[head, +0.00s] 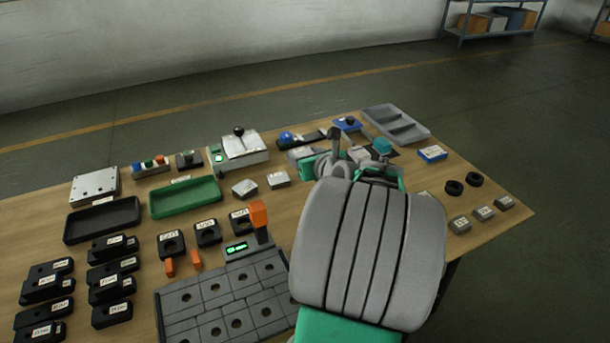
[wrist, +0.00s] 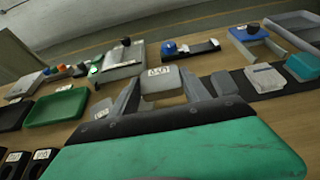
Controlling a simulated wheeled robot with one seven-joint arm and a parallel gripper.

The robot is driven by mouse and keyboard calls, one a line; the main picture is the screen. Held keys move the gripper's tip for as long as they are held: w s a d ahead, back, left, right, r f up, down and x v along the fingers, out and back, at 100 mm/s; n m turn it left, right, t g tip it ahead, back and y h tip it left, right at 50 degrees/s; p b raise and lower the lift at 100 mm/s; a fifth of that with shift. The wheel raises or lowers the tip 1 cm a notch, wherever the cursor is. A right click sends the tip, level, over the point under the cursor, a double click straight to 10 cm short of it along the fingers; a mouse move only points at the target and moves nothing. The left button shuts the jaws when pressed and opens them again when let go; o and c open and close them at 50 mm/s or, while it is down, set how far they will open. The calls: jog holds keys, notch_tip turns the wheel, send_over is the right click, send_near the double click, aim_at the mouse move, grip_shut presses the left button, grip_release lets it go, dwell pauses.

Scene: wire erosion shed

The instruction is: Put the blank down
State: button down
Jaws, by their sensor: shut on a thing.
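My gripper (wrist: 162,92) is shut on a grey block with a white label, the blank (wrist: 162,78), in the middle of the wrist view. One finger is on each side of it. The label's writing is too small to read surely. In the head view my arm hides most of the gripper. I cannot tell from these frames whether the blank touches the table or hangs just above it.
To the right are a labelled pale block (wrist: 265,77) and a teal block (wrist: 303,67) on a dark strip. A grey divided tray (head: 398,124) is at the back right. A green tray (head: 185,198) and a lever device (head: 240,150) lie left. Bare wood shows between them.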

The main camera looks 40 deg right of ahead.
jog(key=w+d+f, duration=0.1)
jog(key=d+f, duration=0.1)
jog(key=f, duration=0.1)
jog(key=w+d+f+b, duration=0.1)
jog(key=f, duration=0.1)
jog(key=shift+w+d+f, duration=0.1)
jog(key=shift+w+f, duration=0.1)
jog(key=shift+w, duration=0.1)
jog(key=shift+w+d+f+b, duration=0.1)
jog(key=shift+f+b, duration=0.45)
jog(key=shift+f, duration=0.95)
jog(key=shift+f, duration=0.1)
jog(key=shift+f, duration=0.15)
jog(key=c, duration=0.8)
grip_release()
jog(key=shift+r, duration=0.2)
jog(key=p+v, duration=0.2)
jog(key=v, duration=0.9)
jog(key=shift+d, duration=0.1)
jog(key=shift+s+a+r, duration=0.15)
jog(key=shift+s+a, duration=0.1)
jog(key=shift+s, duration=0.25)
